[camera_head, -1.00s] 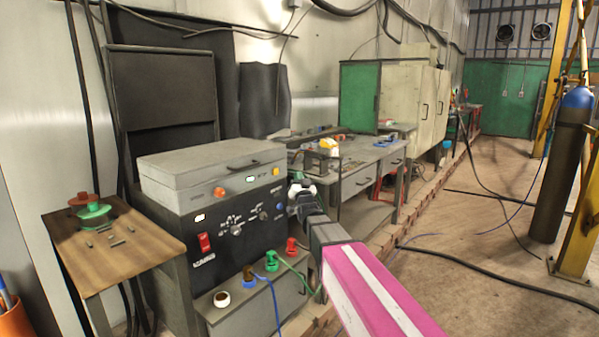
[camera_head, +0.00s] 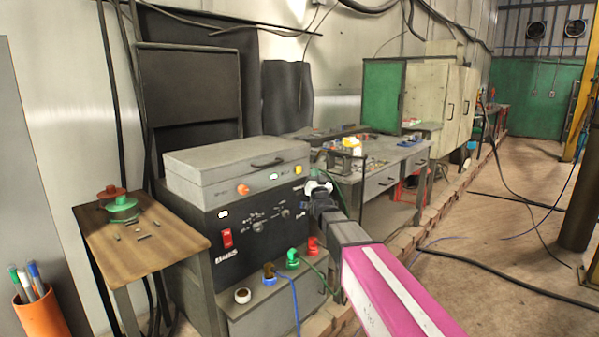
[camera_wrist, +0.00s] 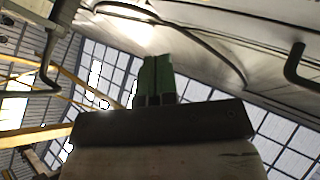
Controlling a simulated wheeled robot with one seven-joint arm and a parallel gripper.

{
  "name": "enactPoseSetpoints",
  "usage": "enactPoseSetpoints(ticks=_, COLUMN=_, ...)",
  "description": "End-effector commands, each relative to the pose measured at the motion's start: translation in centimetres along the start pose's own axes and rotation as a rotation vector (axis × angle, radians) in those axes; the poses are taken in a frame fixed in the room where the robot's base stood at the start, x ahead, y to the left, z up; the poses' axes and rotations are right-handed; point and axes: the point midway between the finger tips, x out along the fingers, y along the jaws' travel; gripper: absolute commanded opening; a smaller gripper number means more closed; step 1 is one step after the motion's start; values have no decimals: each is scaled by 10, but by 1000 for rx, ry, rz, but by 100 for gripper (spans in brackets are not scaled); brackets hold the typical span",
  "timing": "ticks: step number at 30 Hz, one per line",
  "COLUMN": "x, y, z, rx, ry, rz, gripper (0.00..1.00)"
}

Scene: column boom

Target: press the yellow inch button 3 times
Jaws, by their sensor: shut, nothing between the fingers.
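The grey and black control console (camera_head: 262,240) stands left of centre in the head view. A small yellow spot, probably the yellow button (camera_head: 298,169), is at the right end of the upper grey box's front. Its label is too small to read, so I cannot confirm it is the inch button. My arm reaches in from the lower right, and my gripper (camera_head: 318,186) is just right of the console, apart from that spot in the picture. In the wrist view my gripper's green fingers (camera_wrist: 157,78) are together and empty, with roof panels behind; no button shows there.
An orange knob (camera_head: 242,189) and a red switch (camera_head: 227,239) are also on the console. Coloured connectors with cables (camera_head: 292,258) sit on a low ledge in front. A wooden side table (camera_head: 150,245) stands left, a workbench (camera_head: 385,165) behind. Floor at right is open, crossed by cables.

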Motion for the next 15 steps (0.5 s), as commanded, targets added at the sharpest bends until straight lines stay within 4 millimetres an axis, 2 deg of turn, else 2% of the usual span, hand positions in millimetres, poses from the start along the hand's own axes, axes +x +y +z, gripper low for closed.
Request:
enactPoseSetpoints(ticks=6, x=20, y=-14, z=15, rx=1, ry=0, rz=0, gripper=0)
enactPoseSetpoints(ticks=15, x=32, y=-23, z=23, rx=0, ry=0, rz=0, gripper=0)
